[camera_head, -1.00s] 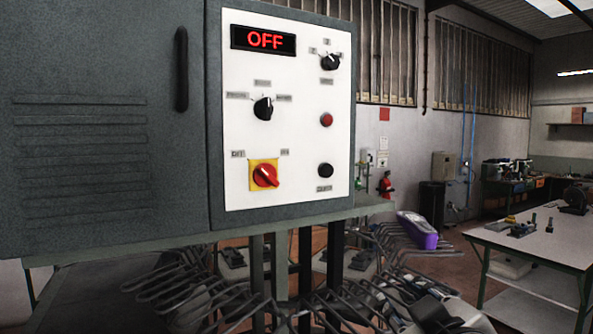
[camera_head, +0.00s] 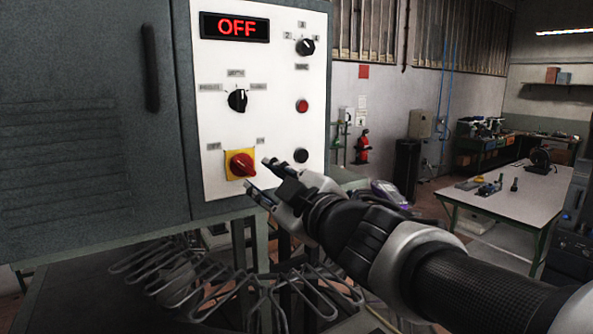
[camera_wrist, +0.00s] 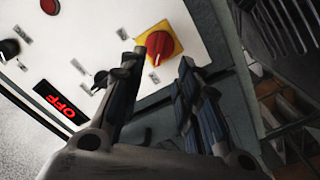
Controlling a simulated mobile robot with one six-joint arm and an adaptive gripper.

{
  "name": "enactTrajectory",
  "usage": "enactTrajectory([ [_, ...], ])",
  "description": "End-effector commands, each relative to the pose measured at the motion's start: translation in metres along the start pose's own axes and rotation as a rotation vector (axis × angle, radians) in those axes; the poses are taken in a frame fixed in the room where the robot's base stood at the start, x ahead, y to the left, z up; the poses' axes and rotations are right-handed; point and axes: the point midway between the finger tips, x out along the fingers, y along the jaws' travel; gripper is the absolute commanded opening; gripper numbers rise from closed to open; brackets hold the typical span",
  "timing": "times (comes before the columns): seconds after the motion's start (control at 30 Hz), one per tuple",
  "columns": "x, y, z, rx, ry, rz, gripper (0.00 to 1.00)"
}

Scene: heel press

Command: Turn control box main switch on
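The main switch (camera_head: 241,165) is a red rotary knob on a yellow square plate, low on the white panel (camera_head: 215,120) of the control box. Its white mark points left toward the OFF label. The display (camera_head: 235,27) reads OFF in red. My gripper (camera_head: 258,173) is just right of and in front of the switch, its two fingers apart and empty. In the wrist view the red switch (camera_wrist: 157,45) shows beyond the gap between the open fingers (camera_wrist: 157,68). The fingers do not visibly touch it.
The panel also carries a mode knob (camera_head: 237,100), an upper selector (camera_head: 305,46), a red button (camera_head: 302,105) and a black button (camera_head: 301,156). Bent metal racks (camera_head: 240,280) stand below the box. A white workbench (camera_head: 510,200) is at the right.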

Motion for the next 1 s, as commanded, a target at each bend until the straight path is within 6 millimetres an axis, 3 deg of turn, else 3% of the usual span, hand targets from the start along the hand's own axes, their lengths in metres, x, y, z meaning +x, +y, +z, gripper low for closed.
enactTrajectory([
  [0.2,0.049,-0.001,0.0,0.0,0.001,-0.002,0.31],
  [0.4,0.08,0.0,-0.001,0.0,0.0,0.0,0.31],
  [0.6,0.093,0.0,0.0,0.0,0.0,0.0,0.31],
  [0.87,0.095,0.0,0.0,0.0,-0.001,0.001,0.31],
  [1.0,0.095,0.001,0.0,0.0,-0.001,0.001,0.23],
])
